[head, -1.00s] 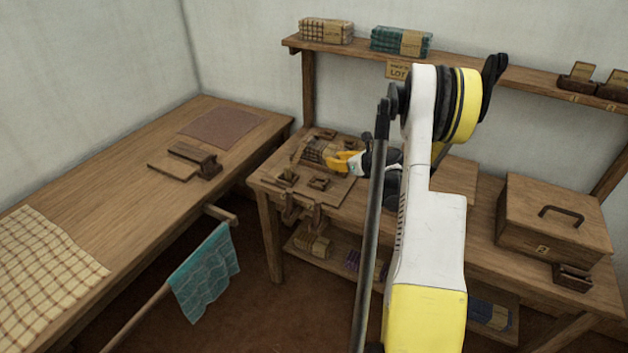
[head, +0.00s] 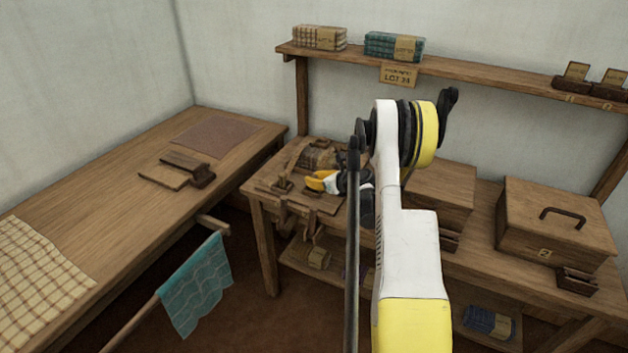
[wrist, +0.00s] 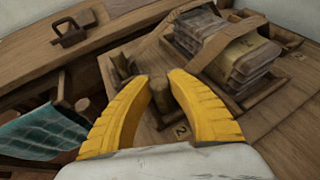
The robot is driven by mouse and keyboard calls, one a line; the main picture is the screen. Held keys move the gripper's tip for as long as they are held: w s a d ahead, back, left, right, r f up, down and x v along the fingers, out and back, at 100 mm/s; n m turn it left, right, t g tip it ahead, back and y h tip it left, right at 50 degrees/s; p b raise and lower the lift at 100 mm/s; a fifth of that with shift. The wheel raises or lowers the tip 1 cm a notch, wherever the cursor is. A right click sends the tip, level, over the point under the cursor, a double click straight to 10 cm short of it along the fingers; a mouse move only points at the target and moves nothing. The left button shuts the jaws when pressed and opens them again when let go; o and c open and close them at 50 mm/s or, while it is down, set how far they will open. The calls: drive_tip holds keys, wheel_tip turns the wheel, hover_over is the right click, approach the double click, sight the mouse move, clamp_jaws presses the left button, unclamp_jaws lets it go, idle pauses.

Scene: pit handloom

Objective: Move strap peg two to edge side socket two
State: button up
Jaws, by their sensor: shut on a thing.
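My gripper (wrist: 160,82) is shut on a wooden peg (wrist: 160,98), which stands between the yellow fingertips in the wrist view. A label marked 2 (wrist: 180,132) lies on the board just below the peg. Whether the peg's lower end sits in a socket is hidden by the fingers. Another short peg (wrist: 122,63) stands beyond the left fingertip. A cloth bundle (wrist: 225,42) with a strap across it lies beyond the right finger. In the head view, my gripper (head: 322,182) is low over the board, at the near side of the bundle (head: 318,157).
A wooden box marked 2 (head: 555,222) stands on the bench at right. The shelf above (head: 470,75) holds wrapped bundles. The left table (head: 110,200) carries a checked cloth and wooden pieces. A teal cloth (head: 197,285) hangs from a pole between table and bench.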

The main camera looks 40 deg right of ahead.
drive_tip(key=shift+f, duration=0.2)
drive_tip(key=o, duration=0.9)
drive_tip(key=shift+r, duration=0.15)
